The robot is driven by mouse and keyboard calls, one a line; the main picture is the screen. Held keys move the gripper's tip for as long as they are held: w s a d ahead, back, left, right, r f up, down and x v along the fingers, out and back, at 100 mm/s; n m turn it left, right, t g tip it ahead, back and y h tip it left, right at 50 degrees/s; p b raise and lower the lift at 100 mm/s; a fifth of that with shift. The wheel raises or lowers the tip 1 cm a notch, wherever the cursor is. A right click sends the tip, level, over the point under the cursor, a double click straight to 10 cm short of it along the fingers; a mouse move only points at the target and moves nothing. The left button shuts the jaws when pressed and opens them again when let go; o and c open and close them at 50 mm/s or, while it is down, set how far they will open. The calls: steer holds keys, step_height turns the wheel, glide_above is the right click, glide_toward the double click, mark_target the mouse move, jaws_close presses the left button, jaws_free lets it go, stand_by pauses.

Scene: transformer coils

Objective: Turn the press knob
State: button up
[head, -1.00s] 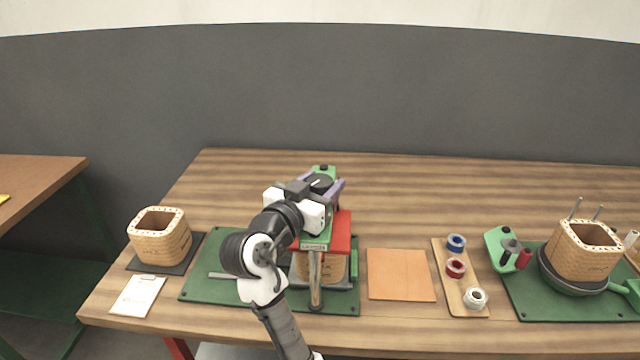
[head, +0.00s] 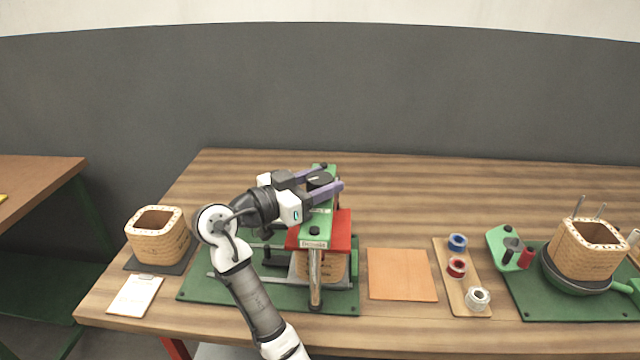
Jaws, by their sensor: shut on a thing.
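The press has a green top (head: 316,232) with a label on its front, and it stands on a green base plate (head: 200,285). A black round knob (head: 319,180) sits on the top toward the back. My gripper (head: 328,182) reaches in from the left, with its two purple-grey fingers on the near and far sides of the knob. It is shut on the knob. Under the press's red plate (head: 338,232) is a wooden coil block (head: 322,266), partly hidden by the front post (head: 315,280).
A hollow wooden coil (head: 160,238) on a dark mat and a clipboard (head: 135,295) are at the left. An orange-brown sheet (head: 401,275), a board with spools (head: 457,267) and a second green station (head: 530,290) with a coil are at the right. The table behind is clear.

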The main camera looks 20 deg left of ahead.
steer(key=o, duration=1)
steer(key=b+v, duration=0.3)
steer(key=v, duration=1.1)
steer(key=shift+w, duration=0.1)
